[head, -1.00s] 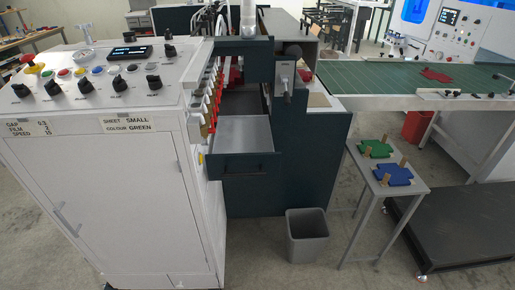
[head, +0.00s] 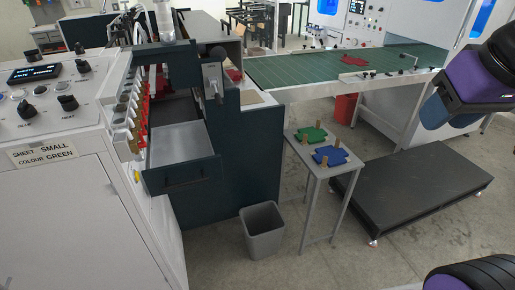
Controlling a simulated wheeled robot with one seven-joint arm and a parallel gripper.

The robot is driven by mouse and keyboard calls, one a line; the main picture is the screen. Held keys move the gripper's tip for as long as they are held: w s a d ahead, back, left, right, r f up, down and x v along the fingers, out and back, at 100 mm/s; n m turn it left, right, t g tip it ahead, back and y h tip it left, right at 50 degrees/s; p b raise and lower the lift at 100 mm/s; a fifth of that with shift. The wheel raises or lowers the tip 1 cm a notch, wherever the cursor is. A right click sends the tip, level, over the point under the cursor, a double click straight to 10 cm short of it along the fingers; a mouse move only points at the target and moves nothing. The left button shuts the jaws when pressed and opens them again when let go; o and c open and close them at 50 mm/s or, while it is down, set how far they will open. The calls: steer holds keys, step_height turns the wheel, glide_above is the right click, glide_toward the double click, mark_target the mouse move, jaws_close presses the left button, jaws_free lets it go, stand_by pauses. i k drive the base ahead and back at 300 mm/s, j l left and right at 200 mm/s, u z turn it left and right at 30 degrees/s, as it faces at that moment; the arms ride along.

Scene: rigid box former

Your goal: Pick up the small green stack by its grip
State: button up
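The small green stack (head: 311,134) lies flat on the back part of a small grey side table (head: 316,170). Small tan upright pieces stand at its edges; I cannot tell which of them is its grip. A blue stack (head: 331,155) of similar cut-out shape lies just in front of it, also with tan uprights. Parts of my arm show at the right edge, well apart from the table. My gripper's fingers are not in view.
A grey bin (head: 263,230) stands on the floor left of the side table. A low dark platform (head: 420,185) lies to its right. A green conveyor (head: 300,68) carrying a red piece (head: 369,62) runs behind. An open drawer (head: 181,175) juts from the machine at left.

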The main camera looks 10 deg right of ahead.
mark_target(310, 135)
steer(key=i+l+u, duration=0.15)
steer(key=i, duration=0.3)
steer(key=i+l+u, duration=0.1)
steer(key=i, duration=0.35)
steer(key=i+l+u, duration=0.15)
steer(key=i+l, duration=0.2)
steer(key=i, duration=0.1)
